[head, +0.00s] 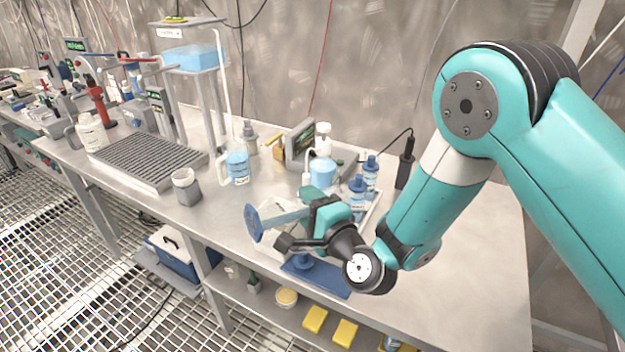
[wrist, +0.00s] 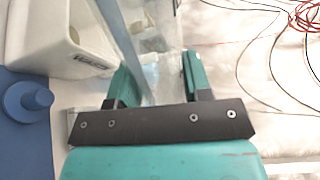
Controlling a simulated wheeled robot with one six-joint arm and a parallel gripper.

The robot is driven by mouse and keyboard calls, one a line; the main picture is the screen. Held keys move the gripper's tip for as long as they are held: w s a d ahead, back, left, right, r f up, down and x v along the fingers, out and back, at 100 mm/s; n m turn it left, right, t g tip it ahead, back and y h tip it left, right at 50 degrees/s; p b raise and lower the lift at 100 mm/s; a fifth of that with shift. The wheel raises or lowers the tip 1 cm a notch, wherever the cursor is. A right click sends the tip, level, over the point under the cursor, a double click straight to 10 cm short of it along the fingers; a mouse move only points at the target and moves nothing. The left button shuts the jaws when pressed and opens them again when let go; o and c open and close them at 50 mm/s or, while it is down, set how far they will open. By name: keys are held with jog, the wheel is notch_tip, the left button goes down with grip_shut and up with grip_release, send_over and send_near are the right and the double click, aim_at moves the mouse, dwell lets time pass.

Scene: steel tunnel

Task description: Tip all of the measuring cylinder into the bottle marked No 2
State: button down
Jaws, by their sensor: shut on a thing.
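My gripper (head: 308,216) is shut on the measuring cylinder, a clear tube (head: 284,218) with a blue foot (head: 253,223). The cylinder lies tilted close to level, its foot to the left, above the bench's front edge. In the wrist view the clear tube (wrist: 138,62) runs between the two green fingers (wrist: 158,82). Two blue-capped bottles with white labels stand behind my gripper, a nearer one (head: 357,197) and a farther one (head: 371,172). I cannot read their labels, so I cannot tell which is No 2. The cylinder's mouth and contents are not clear.
A blue stand (head: 316,274) with a peg sits at the bench's front edge below my gripper. A blue-filled jug (head: 238,168), a grey cup (head: 187,188) and a ribbed drain tray (head: 147,160) stand to the left. The bench's right part (head: 465,235) is clear.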

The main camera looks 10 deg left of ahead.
jog(key=shift+r, duration=0.15)
jog(key=shift+d+r+m, duration=0.1)
jog(key=shift+r+m, duration=0.05)
jog(key=shift+m, duration=0.15)
dwell(1.4)
